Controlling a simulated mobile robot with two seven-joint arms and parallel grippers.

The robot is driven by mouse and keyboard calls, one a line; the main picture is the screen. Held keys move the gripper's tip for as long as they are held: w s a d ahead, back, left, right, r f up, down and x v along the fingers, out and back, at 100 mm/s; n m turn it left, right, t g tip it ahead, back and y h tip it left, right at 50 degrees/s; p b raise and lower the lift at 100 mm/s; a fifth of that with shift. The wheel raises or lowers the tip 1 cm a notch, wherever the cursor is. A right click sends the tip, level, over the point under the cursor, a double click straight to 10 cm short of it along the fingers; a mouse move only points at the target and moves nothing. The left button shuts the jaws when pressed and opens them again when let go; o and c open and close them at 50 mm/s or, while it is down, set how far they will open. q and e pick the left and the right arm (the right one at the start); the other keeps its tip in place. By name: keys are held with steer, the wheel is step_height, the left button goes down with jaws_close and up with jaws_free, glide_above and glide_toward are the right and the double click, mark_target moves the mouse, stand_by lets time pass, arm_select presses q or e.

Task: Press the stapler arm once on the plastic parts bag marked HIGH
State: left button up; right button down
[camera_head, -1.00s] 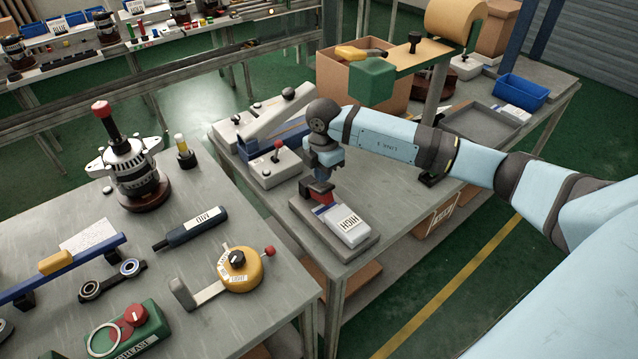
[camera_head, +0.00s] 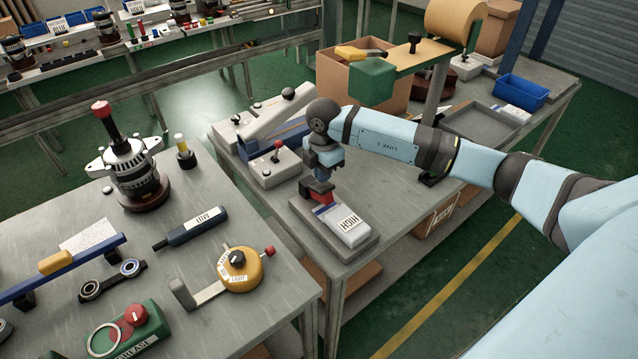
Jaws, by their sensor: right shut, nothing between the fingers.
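The white plastic parts bag marked HIGH (camera_head: 345,224) lies on a grey slab (camera_head: 358,247) at the front corner of the right bench. A red part (camera_head: 317,190), which looks like the stapler, sits at the bag's far left end, by a blue band. It is mostly hidden under my right gripper (camera_head: 321,178). My right gripper points down over it, shut and with nothing held. I cannot tell whether the fingertips touch the red part or whether its arm is pressed down. My left gripper is not in view.
A red-knobbed lever box (camera_head: 268,168) and a long grey lever (camera_head: 281,112) with a black knob stand left of my right arm. A cardboard box (camera_head: 340,87) stands behind it. The left bench (camera_head: 230,320) holds an alternator (camera_head: 137,170) and tools. A gap separates the benches.

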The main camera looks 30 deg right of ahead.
mark_target(323, 186)
steer(key=shift+f, duration=0.2)
steer(key=shift+f+b, duration=0.35)
steer(key=shift+s+f+b, duration=0.1)
steer(key=shift+f+b, duration=0.9)
steer(key=shift+f, duration=0.7)
steer(key=shift+r, duration=0.15)
steer(key=shift+r+p, duration=1.05)
steer(key=shift+r, duration=0.15)
steer(key=shift+r+p, duration=1.75)
steer(key=shift+r, duration=1)
